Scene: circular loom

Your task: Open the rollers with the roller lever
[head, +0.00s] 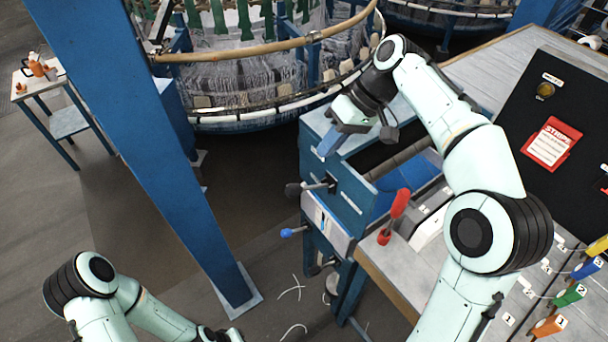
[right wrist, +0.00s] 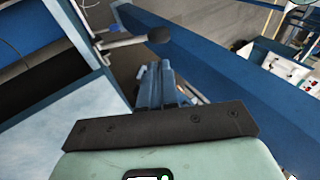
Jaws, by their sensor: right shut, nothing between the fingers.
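My right gripper (head: 323,152) is above the near corner of the blue roller frame (head: 345,205), its fingers together and empty. The right wrist view also shows its blue fingers (right wrist: 153,72) pressed together. A lever with a black knob (head: 293,190) on a metal rod sticks out leftward from the frame, below and left of the gripper and apart from it. The knob also shows in the right wrist view (right wrist: 160,35), beyond the fingertips. A grey roller (head: 398,160) lies across the frame, partly hidden by my right arm. My left arm is at lower left; its gripper is not visible.
A blue-handled lever (head: 287,232) sits lower on the frame. A blue post (head: 150,130) rises left of the frame. The circular loom (head: 250,60) is behind. Open floor lies between post and frame.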

